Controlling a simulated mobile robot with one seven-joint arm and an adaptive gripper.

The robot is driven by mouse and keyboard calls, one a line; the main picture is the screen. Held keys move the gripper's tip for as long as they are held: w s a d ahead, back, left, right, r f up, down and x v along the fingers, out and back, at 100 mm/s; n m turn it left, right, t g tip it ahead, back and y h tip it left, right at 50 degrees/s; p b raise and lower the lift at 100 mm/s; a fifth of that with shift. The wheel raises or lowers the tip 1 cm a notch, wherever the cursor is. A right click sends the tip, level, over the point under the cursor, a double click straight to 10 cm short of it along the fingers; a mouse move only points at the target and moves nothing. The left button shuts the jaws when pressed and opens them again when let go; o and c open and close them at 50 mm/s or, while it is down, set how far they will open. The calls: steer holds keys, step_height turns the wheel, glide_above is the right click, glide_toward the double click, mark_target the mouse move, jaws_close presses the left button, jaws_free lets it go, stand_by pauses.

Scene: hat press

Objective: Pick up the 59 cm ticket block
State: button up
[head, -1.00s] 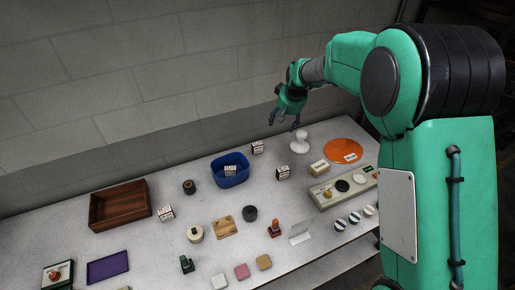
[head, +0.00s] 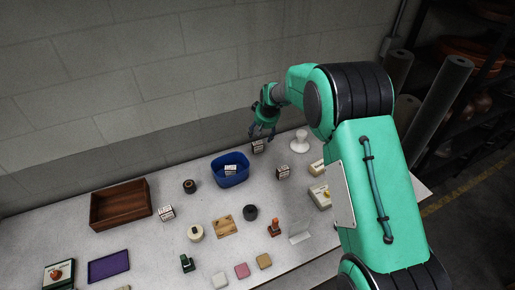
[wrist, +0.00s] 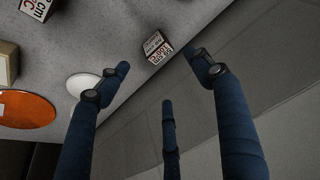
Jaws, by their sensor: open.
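Several small white ticket blocks with dark and red print stand on the table. One block (head: 258,146) is at the back, by the wall, and also shows in the wrist view (wrist: 157,45), ahead of my fingertips; its print is too small to read surely. Another block (head: 283,171) stands nearer the front, one (head: 231,169) is in the blue bin (head: 217,175), and one (head: 166,213) is by the wooden tray. I cannot tell which reads 59 cm. My gripper (head: 262,133) is open and empty, just above and apart from the back block.
A white knob-shaped stand (head: 299,143) is right of the back block. The wall is close behind. An orange disc (wrist: 27,109) shows in the wrist view. Small stamps and pads crowd the front.

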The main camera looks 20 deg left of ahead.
mark_target(258, 143)
steer(key=shift+x, duration=4.3)
steer(key=shift+w+f, duration=0.1)
steer(key=shift+b+x, duration=0.45)
steer(key=shift+x, duration=2.05)
steer(key=c, duration=1.6)
